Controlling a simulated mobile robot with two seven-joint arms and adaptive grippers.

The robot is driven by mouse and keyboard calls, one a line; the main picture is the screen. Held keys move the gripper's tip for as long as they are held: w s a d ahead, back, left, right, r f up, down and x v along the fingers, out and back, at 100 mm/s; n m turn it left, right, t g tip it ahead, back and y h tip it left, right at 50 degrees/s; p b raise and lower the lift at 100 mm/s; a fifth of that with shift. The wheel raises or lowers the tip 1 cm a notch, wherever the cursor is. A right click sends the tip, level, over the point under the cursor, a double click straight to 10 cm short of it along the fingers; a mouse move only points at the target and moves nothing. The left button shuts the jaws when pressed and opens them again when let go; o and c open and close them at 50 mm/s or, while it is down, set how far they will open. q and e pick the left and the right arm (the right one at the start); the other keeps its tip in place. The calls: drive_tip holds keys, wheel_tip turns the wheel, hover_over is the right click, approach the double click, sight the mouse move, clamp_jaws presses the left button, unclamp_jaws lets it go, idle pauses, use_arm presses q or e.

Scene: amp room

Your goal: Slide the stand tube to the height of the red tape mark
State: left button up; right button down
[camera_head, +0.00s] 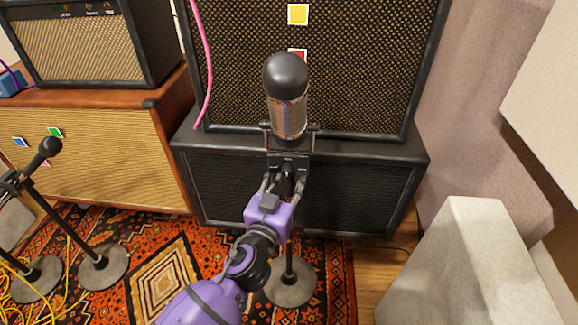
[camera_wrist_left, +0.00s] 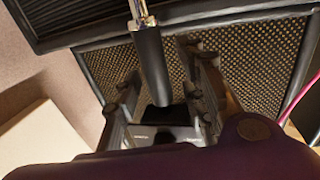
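A microphone stand stands at the centre of the head view, with a large microphone (camera_head: 288,113) on top and a round grey base (camera_head: 291,284) on the rug. A red mark (camera_head: 297,53) on the speaker cabinet behind is partly hidden by the microphone's black head; a yellow mark (camera_head: 298,14) is above it. My left gripper (camera_head: 287,182) is at the stand just below the microphone. In the left wrist view, my left gripper's fingers (camera_wrist_left: 162,95) are apart, with a black sleeve (camera_wrist_left: 152,60) between them and visible gaps. A chrome tube (camera_wrist_left: 138,8) joins the sleeve. My right gripper is not in view.
A black speaker cabinet (camera_head: 235,185) stands close behind the stand. A smaller microphone stand (camera_head: 72,215) and yellow cables are at left. A pink cable (camera_head: 206,60) hangs by the upper cabinet. A pale block (camera_head: 465,265) stands at right.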

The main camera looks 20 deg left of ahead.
sight(288, 167)
use_arm(q)
wheel_tip(288, 167, up, 5)
drive_tip(key=shift+w+d+f, duration=0.1)
idle(0.3)
drive_tip(key=shift+s+f, duration=0.15)
drive_tip(key=shift+s, duration=0.3)
drive_tip(key=s, duration=0.8)
drive_tip(key=shift+s+d+f, duration=0.15)
drive_tip(key=shift+d, duration=0.05)
